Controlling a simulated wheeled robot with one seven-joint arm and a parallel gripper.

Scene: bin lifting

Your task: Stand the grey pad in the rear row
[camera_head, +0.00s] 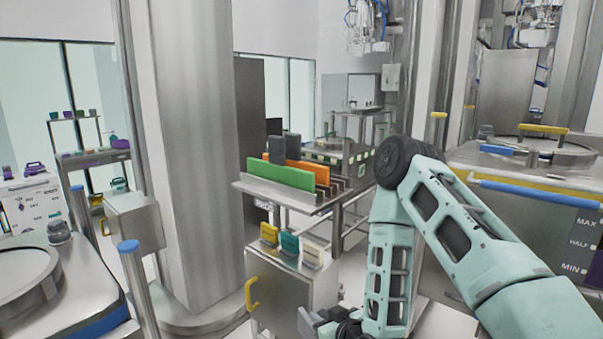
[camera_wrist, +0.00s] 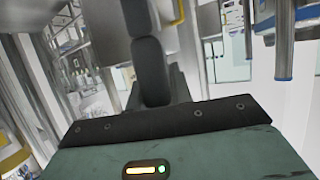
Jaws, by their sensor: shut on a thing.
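My gripper (camera_head: 330,327) is low at the bottom edge of the head view, in front of the metal cabinet. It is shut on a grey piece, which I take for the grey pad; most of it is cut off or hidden. In the wrist view the dark jaws (camera_wrist: 150,70) stand close together, and I cannot make out the pad's outline. A green pad (camera_head: 282,174) and an orange pad (camera_head: 321,177) stand upright on a slotted metal rack (camera_head: 284,203), apart from my gripper. Two dark grey blocks (camera_head: 275,128) (camera_head: 292,147) rise behind the green pad.
The metal cabinet (camera_head: 279,285) stands below the rack, with yellow (camera_head: 268,236), teal (camera_head: 289,244) and cream (camera_head: 313,255) pieces along its top and a yellow handle (camera_head: 251,293). A thick column (camera_head: 195,150) is to the left. A large vat (camera_head: 540,155) stands right.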

